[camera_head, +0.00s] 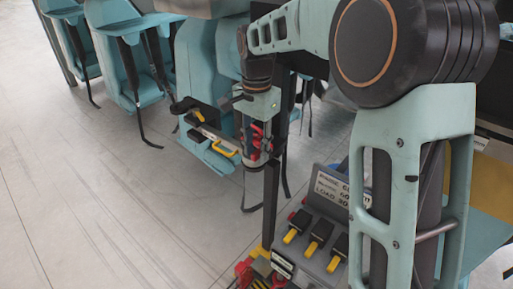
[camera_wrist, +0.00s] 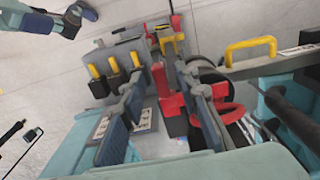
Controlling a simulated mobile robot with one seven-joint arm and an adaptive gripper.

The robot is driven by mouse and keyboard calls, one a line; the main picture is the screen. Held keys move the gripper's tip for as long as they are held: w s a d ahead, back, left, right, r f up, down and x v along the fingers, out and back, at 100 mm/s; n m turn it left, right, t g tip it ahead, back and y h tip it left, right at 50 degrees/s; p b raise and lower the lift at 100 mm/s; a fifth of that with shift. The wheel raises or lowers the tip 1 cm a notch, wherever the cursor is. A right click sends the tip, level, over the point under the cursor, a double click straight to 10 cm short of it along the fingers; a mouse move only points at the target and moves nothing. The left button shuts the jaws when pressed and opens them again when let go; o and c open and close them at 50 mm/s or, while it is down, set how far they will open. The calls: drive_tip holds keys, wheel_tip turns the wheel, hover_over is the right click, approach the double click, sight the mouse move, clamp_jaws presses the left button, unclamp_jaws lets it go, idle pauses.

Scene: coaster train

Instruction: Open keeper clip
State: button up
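My gripper (camera_head: 258,152) hangs pointing down beside a teal seat unit in the head view. In the wrist view its two blue-padded fingers (camera_wrist: 159,76) stand well apart, with nothing clamped between them. A bar with a yellow handle (camera_head: 222,148) is just left of the gripper; the handle also shows at the upper right of the wrist view (camera_wrist: 250,48). A red part (camera_wrist: 170,95) appears between and beyond the fingers; contact cannot be told. I cannot tell for sure which piece is the keeper clip, and the fingers hide part of the view.
A grey panel with several black-and-yellow levers (camera_head: 318,238) and a printed label stands below right. Red and yellow parts (camera_head: 255,272) sit at its lower left. More teal seats with hanging straps (camera_head: 130,55) are behind. The pale floor (camera_head: 90,190) at left is clear.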

sight(273, 149)
drive_tip(key=shift+c, duration=0.4)
clamp_jaws()
drive_tip(key=shift+d, duration=0.1)
drive_tip(key=shift+s+d+n+p, duration=0.2)
drive_tip(key=shift+d+n, duration=0.45)
drive_tip(key=shift+n, duration=1.1)
drive_tip(key=shift+d+n+p, duration=0.35)
drive_tip(key=shift+d+n, duration=0.35)
drive_tip(key=shift+n, duration=1)
drive_tip(key=shift+s+d+n+p, duration=0.2)
drive_tip(key=shift+d+n, duration=0.45)
drive_tip(key=shift+n, duration=1.1)
drive_tip(key=shift+w, duration=0.15)
